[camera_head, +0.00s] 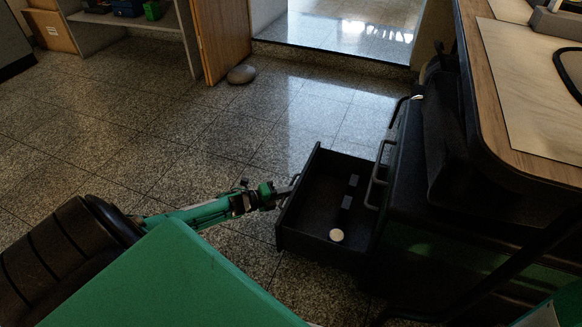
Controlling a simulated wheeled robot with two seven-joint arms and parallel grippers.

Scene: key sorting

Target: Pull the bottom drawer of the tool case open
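The dark tool case (415,235) stands at the right, partly under a wooden worktop. Its lowest visible drawer (312,212) sticks well out to the left, so its inside shows. The drawer's front handle (297,179) is on its left face. My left gripper (287,192) reaches in from the left and its fingertips are at this handle, looking closed around it; the contact is small and dark. A round pale disc and two small grey pieces lie inside the drawer. My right gripper is not in view.
Other handles (377,182) on the case stay close to its face above the open drawer. A wooden worktop (510,95) overhangs at the right. A grey rounded object (241,74) lies on the floor by an open wooden door (222,35). The tiled floor left of the drawer is clear.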

